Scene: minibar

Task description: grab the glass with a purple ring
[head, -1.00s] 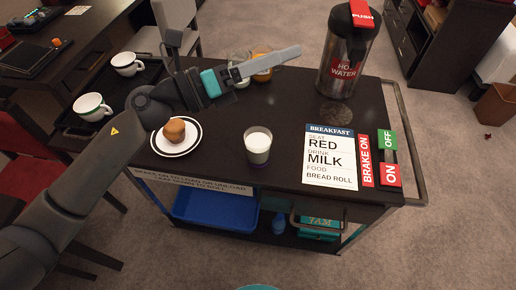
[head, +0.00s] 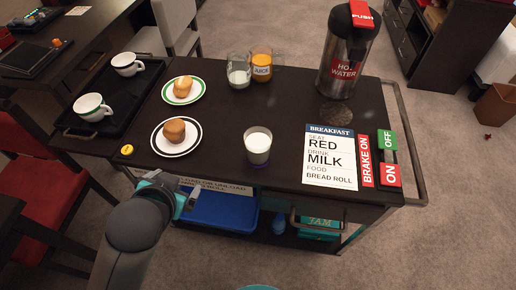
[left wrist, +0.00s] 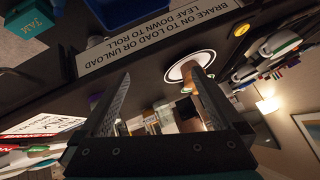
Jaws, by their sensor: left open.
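A glass of milk (head: 258,150) stands upright at the front middle of the cart top. A second glass with white contents (head: 239,74) and a glass of orange juice (head: 262,72) stand side by side at the back. My right gripper is not in view.
A white plate with a dark ring (head: 190,146) holds a brown roll; a green-rimmed plate (head: 196,98) holds another. A black tray (head: 125,113) with two cups is at left. A hot-water dispenser (head: 345,50) and breakfast card (head: 331,170) are at right. The cart's middle is clear.

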